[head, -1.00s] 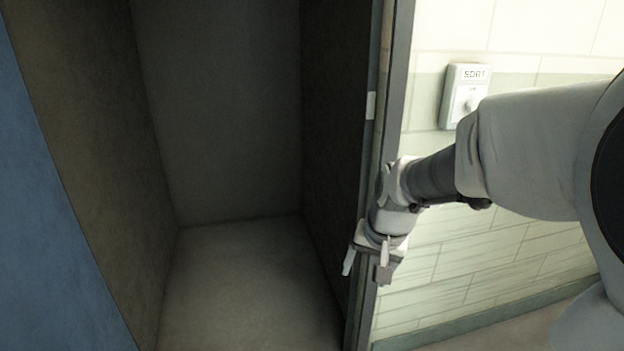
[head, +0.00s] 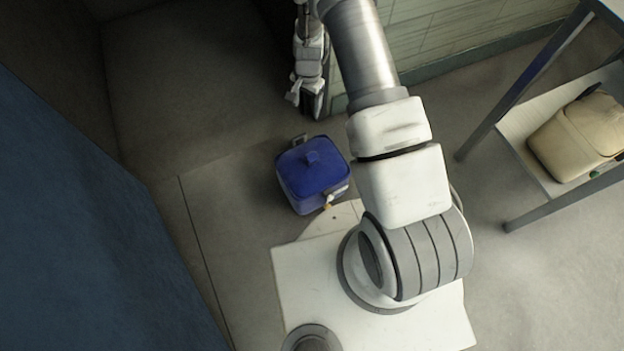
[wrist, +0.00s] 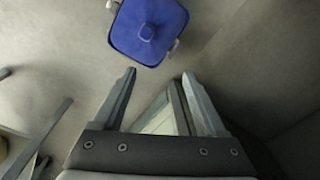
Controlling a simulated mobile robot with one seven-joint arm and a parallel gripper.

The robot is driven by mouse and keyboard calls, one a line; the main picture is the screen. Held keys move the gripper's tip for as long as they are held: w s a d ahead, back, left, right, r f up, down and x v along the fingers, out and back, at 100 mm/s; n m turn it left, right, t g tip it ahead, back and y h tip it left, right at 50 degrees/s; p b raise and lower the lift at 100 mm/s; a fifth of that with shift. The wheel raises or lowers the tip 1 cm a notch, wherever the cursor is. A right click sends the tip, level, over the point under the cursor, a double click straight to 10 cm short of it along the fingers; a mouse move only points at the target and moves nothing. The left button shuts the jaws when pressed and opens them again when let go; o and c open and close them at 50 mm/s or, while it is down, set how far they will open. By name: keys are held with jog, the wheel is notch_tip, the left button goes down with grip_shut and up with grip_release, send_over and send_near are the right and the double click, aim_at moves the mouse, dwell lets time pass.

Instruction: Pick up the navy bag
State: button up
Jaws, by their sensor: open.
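The navy bag (head: 311,170) is a boxy blue bag with a small raised handle on its flat top. It stands on the floor just in front of my white base in the head view. It also shows at the top of the wrist view (wrist: 148,32), beyond my fingertips. My gripper (head: 306,102) is up and beyond the bag in the head view, apart from it. In the wrist view my gripper (wrist: 158,74) has its two fingers spread with nothing between them. The bag's underside is hidden.
A metal-framed shelf (head: 522,138) at the right holds a beige bag (head: 585,130). A blue panel (head: 70,230) fills the left side. A pale tiled wall (head: 450,35) stands at the back. Bare floor lies left of the bag, reaching into a dark recess.

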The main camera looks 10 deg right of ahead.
notch_tip(320, 180, down, 29)
jog(key=s+d+m+b, duration=0.1)
jog(key=s+b, duration=0.1)
jog(key=b, duration=0.7)
jog(key=shift+g, duration=0.3)
jog(key=shift+s+d+r, duration=0.1)
jog(key=shift+r, duration=0.05)
grip_shut()
dwell(0.5)
